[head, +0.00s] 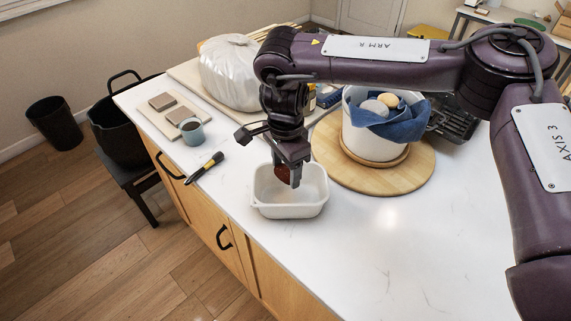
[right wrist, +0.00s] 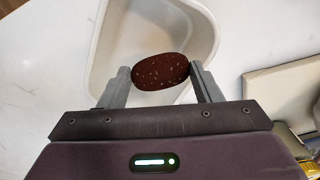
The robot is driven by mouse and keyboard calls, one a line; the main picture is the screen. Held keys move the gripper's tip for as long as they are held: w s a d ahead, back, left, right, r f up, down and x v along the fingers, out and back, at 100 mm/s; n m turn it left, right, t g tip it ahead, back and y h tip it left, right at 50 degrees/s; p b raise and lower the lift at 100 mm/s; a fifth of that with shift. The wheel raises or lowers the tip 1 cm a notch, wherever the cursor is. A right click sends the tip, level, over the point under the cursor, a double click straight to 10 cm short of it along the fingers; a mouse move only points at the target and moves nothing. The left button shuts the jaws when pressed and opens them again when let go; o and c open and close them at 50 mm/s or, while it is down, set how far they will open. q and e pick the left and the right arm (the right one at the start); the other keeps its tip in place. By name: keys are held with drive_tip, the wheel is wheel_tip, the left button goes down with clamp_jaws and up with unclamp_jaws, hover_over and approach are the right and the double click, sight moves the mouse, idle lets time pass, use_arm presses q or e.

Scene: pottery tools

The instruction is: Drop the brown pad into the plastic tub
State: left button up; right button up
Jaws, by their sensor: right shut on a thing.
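The brown pad (right wrist: 160,71) is a dark reddish-brown oval with light specks. My right gripper (right wrist: 160,78) is shut on it, one finger at each end. In the head view the brown pad (head: 283,174) shows at the fingertips of the right gripper (head: 289,178), over the plastic tub. The white plastic tub (head: 290,211) stands open on the counter near its front edge. The tub also shows behind the pad in the right wrist view (right wrist: 97,62). I cannot tell exactly how high the pad is above the tub's floor. My left gripper is out of view.
A white pot (head: 371,143) with a blue cloth stands on a round wooden board (head: 408,178) right of the tub. A black-and-yellow brush (head: 205,167) and a small cup (head: 192,131) lie to the left. A bagged lump (head: 229,72) is behind. The counter's front right is clear.

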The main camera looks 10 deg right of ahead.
sight(286, 172)
drive_tip(key=o, duration=1)
wheel_tip(286, 172, up, 8)
drive_tip(key=shift+f+b, duration=0.1)
drive_tip(key=shift+b, duration=0.25)
